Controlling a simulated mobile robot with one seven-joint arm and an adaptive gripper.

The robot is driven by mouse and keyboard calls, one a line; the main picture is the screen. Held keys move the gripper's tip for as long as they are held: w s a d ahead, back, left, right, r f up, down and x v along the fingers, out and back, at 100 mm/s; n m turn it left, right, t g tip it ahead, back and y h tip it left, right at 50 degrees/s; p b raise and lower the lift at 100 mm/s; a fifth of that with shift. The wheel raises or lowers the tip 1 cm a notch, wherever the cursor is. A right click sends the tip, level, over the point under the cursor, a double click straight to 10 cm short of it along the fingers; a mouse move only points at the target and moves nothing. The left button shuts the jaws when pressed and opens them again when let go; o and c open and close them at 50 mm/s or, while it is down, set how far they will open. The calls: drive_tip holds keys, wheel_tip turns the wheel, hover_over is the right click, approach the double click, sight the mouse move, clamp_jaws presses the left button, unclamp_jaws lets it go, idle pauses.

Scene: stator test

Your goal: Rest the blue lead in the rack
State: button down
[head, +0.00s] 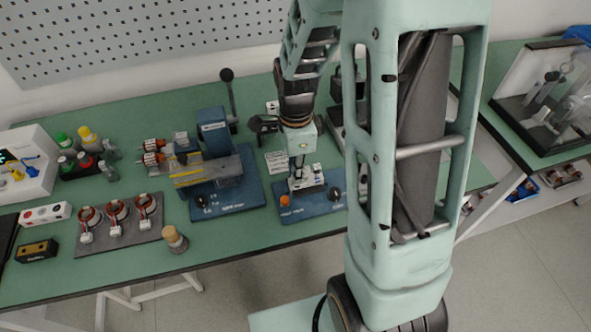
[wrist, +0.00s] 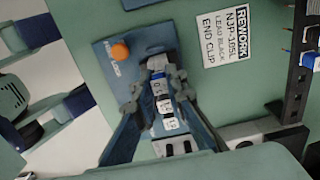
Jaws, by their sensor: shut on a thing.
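My gripper (head: 302,178) is low over a small blue base plate (head: 309,209) with an orange knob (wrist: 120,52). In the wrist view its fingers (wrist: 158,80) are shut on a narrow piece with white labelled faces and some blue (wrist: 160,104). I cannot tell whether this piece rests on the plate or is lifted. A blue lead end shows on the white instrument (head: 32,161) at the far left, beside a yellow one. A dark rack-like strip (wrist: 293,95) with blue and red ends beside it is cut off at the right of the wrist view. The blue lead's full run is hidden.
A larger blue fixture with an upright lever (head: 213,135) stands left of my gripper. A grey mat (head: 120,238) with three copper-wound stators and a wooden-topped piece (head: 175,239) are further left. A white REWORK card (wrist: 227,33) lies behind the plate. My arm hides part of the right bench.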

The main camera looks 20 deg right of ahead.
drive_tip(key=c, duration=1.9)
unclamp_jaws()
wheel_tip(320, 180, up, 12)
drive_tip(key=shift+r, duration=0.1)
